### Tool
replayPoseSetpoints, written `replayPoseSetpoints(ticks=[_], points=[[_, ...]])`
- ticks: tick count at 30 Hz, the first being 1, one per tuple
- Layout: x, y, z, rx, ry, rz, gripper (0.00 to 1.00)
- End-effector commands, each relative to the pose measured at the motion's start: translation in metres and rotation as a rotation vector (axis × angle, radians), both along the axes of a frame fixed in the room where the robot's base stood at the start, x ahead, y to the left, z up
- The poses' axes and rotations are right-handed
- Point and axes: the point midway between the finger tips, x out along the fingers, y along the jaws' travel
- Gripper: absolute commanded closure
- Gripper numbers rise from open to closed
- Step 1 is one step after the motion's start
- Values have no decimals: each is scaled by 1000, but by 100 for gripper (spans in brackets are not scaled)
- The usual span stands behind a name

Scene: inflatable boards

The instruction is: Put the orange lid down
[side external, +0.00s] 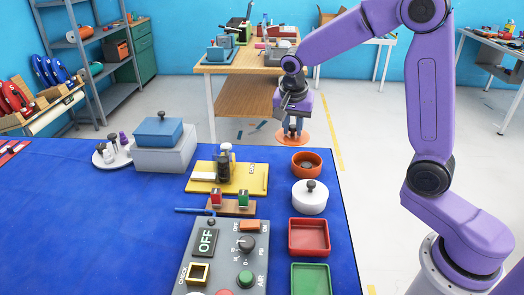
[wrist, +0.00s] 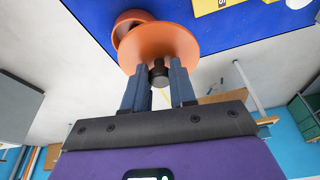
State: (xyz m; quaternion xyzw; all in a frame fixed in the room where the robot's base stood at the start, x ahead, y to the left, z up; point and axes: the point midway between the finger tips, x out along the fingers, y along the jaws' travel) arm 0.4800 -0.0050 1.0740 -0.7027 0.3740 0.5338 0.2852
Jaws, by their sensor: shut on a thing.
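My gripper (side external: 293,129) is shut on the dark knob of the orange lid (side external: 303,141), which hangs below the fingers. In the wrist view the lid (wrist: 165,38) is a wide orange disc, with its knob (wrist: 158,75) between my two fingertips (wrist: 159,82). The open orange pot (side external: 306,164) stands at the far right corner of the blue table. In the side view the held lid appears just behind and above the pot, against the floor. In the wrist view the lid hides part of the pot (wrist: 128,20).
A white pot with a dark-knobbed lid (side external: 309,197), a red tray (side external: 309,237) and a green tray (side external: 310,278) line the right edge of the blue table (side external: 90,220). A yellow board (side external: 255,178) and a grey control panel (side external: 225,250) are left of them.

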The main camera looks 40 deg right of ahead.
Motion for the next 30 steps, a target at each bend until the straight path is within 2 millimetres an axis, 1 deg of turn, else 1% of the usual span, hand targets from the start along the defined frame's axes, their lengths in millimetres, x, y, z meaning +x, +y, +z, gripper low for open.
replayPoseSetpoints(ticks=[14,15,21,24,30], points=[[80,-2,-37,-1,1,-1,100],[85,-2,-42,-1,4,0,100],[108,-2,-71,-1,3,-1,100],[117,-2,-81,-1,1,-1,100],[125,-2,-90,-1,1,0,100]])
